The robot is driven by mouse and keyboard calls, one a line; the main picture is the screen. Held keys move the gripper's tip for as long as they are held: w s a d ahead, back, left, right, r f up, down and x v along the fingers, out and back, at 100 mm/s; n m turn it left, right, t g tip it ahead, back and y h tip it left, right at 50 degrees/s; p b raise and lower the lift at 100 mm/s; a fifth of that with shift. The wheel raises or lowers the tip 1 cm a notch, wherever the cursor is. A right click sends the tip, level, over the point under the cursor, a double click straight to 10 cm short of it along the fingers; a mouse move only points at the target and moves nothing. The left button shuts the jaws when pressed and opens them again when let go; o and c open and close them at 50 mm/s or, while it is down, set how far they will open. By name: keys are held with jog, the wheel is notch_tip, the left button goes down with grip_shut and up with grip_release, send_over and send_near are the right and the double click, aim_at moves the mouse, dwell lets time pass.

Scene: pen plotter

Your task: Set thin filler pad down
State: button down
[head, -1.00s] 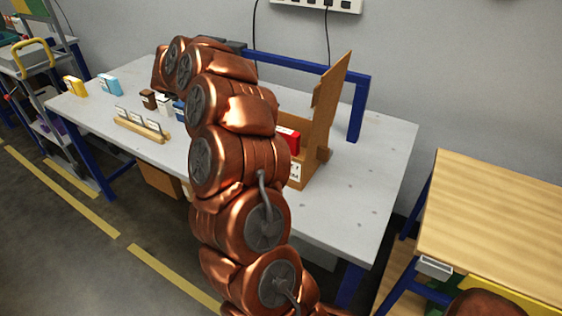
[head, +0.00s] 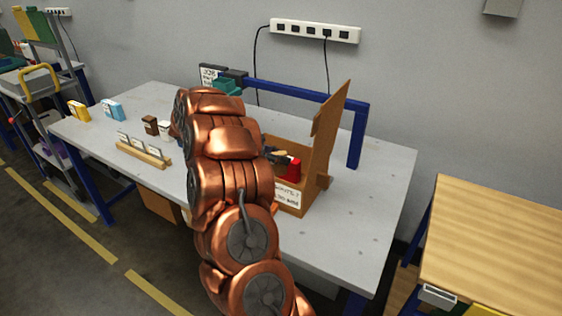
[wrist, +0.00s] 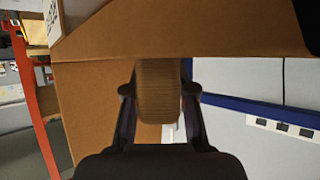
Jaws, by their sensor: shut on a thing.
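In the wrist view my gripper (wrist: 158,100) is shut on a tan, ribbed pad (wrist: 158,88), which I take to be the thin filler pad. One dark finger stands on each side of it. Cardboard spans the top of that view, close beyond the fingertips; I cannot tell whether the pad touches it. In the head view an open cardboard box (head: 326,125) stands on the grey bench with one flap raised. A red item (head: 291,170) and some dark and tan shapes show in it. My arm hides part of the box, and the gripper is not clear there.
The grey bench (head: 370,190) is clear right of the box. A blue frame (head: 358,135) rises behind the box. A wooden card holder (head: 143,152), a yellow box (head: 78,110) and a blue-white box (head: 112,109) stand at left. A wooden table (head: 490,240) is at right.

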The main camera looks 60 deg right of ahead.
jog(key=shift+f, duration=0.9)
jog(key=shift+f, duration=0.6)
jog(key=c, duration=1)
grip_release()
jog(key=shift+o, duration=0.2)
jog(key=shift+r, duration=0.5)
jog(key=shift+w+a+r, duration=0.15)
jog(key=shift+w+r, duration=0.05)
jog(key=b+v, duration=0.1)
jog(key=v, duration=1)
jog(key=shift+a, duration=0.2)
